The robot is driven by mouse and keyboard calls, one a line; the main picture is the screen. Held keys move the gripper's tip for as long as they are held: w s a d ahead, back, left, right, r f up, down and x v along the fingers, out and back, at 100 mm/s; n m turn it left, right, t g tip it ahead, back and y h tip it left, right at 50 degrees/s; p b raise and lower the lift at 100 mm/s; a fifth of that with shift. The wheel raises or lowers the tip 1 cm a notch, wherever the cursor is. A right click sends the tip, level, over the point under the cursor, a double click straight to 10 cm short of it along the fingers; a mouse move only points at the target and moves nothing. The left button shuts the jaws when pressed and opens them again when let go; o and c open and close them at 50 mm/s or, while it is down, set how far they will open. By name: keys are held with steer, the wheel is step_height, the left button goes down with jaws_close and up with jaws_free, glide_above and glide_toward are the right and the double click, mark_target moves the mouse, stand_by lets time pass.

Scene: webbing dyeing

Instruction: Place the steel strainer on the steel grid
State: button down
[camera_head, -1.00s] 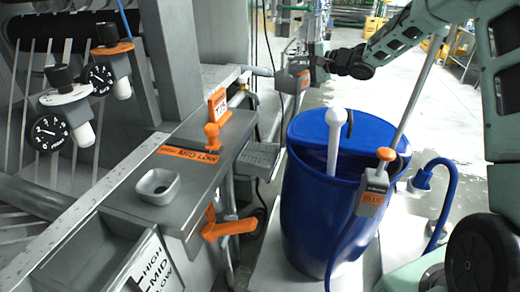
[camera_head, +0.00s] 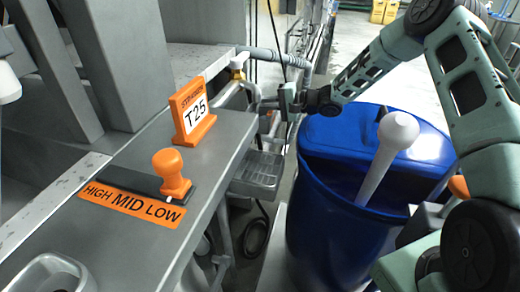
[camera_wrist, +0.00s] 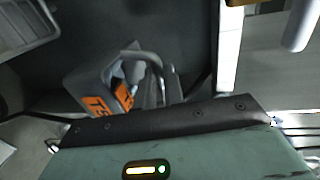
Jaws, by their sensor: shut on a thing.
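My gripper (camera_head: 300,100) is at the end of my arm, above and beyond the steel grid, beside the machine's pipes. It is shut on the steel strainer (camera_head: 287,97), a small grey thing mostly hidden in the head view. The steel grid (camera_head: 257,172) is a small grey ledge at the machine's side, below the counter edge. It also shows at the top left of the wrist view (camera_wrist: 28,28). The strainer is apart from it.
A blue drum (camera_head: 330,215) with a white-knobbed rod (camera_head: 385,155) stands right of the grid. An orange T25 sign (camera_head: 193,115) and an orange knob (camera_head: 171,175) stand on the grey counter (camera_head: 130,240). Pipes (camera_head: 262,100) run behind the grid.

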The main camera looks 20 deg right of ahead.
steer(key=s+a+f, duration=0.1)
steer(key=s+a, duration=0.2)
steer(key=s, duration=0.4)
steer(key=s+a+f, duration=0.2)
steer(key=s+a, duration=0.1)
steer(key=s, duration=0.4)
steer(key=shift+s+f+p, duration=0.15)
steer(key=shift+s+p, duration=0.15)
steer(key=shift+p, duration=0.15)
steer(key=shift+f, duration=0.15)
steer(key=c, duration=1.5)
jaws_free()
steer(key=v, duration=0.7)
steer(key=shift+d, duration=0.2)
steer(key=shift+s, duration=0.15)
